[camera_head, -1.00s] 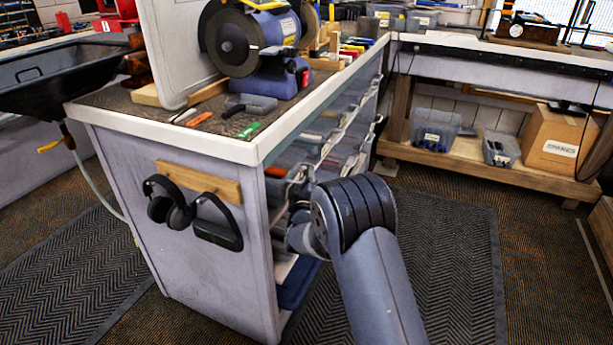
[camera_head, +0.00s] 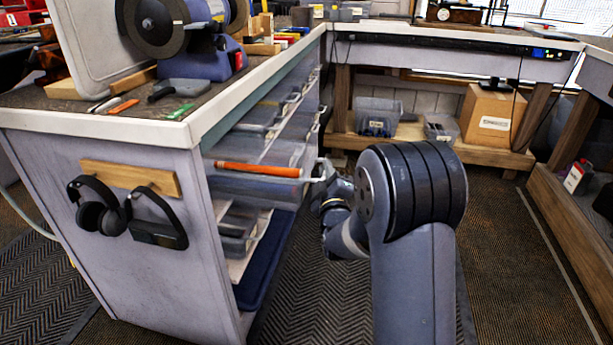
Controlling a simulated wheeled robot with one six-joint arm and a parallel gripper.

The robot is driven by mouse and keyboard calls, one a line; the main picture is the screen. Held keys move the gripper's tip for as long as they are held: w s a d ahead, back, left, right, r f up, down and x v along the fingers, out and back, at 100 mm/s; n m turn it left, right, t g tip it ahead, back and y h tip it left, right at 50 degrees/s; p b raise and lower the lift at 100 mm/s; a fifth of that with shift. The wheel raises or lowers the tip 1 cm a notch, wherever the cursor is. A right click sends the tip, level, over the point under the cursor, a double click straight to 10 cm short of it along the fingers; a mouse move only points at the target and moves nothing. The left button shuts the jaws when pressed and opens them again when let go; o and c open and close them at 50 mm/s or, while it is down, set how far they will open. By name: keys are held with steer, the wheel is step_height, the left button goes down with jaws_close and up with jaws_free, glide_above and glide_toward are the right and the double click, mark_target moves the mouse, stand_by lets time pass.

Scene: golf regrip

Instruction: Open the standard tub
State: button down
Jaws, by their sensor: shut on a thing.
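A clear grey tub (camera_head: 284,156) sticks out of the open side of the workbench, below the worktop. A long orange item (camera_head: 258,170) shows in it. My gripper (camera_head: 324,174) is at the tub's outer right end and is shut on its front edge. The fingertips are small and partly hidden by my own wrist and arm, so the exact hold is unclear. No label on this tub can be read, so I cannot tell by name that it is the standard one.
More tubs (camera_head: 262,116) sit in the rack above, and a dark blue tub (camera_head: 266,262) lies low. The bench corner (camera_head: 190,135) is close on the left. Ear defenders (camera_head: 98,208) hang on its end panel. Matted floor (camera_head: 315,290) is open below the arm.

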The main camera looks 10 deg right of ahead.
steer(key=shift+s+d, duration=0.3)
steer(key=shift+d, duration=0.5)
steer(key=c, duration=1.5)
jaws_free()
steer(key=shift+s, duration=0.1)
steer(key=v, duration=1)
steer(key=shift+s+f, duration=0.15)
steer(key=shift+s, duration=0.15)
steer(key=shift+w, duration=0.15)
